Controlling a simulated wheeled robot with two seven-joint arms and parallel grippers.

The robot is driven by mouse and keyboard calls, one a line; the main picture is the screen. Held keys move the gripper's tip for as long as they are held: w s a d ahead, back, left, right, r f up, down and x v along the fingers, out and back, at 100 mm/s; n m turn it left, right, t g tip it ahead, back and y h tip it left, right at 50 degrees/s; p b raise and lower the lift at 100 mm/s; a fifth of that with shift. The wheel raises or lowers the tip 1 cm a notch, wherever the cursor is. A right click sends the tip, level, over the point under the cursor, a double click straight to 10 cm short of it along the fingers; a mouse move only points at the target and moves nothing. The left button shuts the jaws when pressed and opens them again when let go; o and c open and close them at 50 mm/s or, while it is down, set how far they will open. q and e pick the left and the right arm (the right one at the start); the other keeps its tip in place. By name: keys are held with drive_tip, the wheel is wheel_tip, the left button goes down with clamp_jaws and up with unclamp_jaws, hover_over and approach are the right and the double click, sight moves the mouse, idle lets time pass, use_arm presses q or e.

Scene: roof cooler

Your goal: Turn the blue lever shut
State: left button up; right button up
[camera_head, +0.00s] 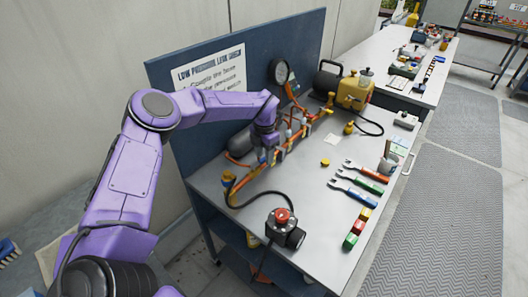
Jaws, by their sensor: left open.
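My left arm reaches over the bench from the left. My left gripper (272,157) points down at the orange and copper pipe assembly (238,187) on the bench and is open. It hides part of the pipes. I cannot clearly make out the blue lever; it may be hidden behind the gripper or too small to tell. Whether the gripper touches the pipes cannot be told. My right gripper is not in view.
The grey bench (300,185) has a blue back panel with a sign (209,70) and a gauge (279,71). A red-button box (283,226) stands near the front, wrenches (362,178) lie right, and a yellow machine (354,92) stands behind.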

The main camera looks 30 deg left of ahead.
use_arm(q)
drive_tip(key=shift+d, duration=0.1)
drive_tip(key=shift+f, duration=0.1)
clamp_jaws()
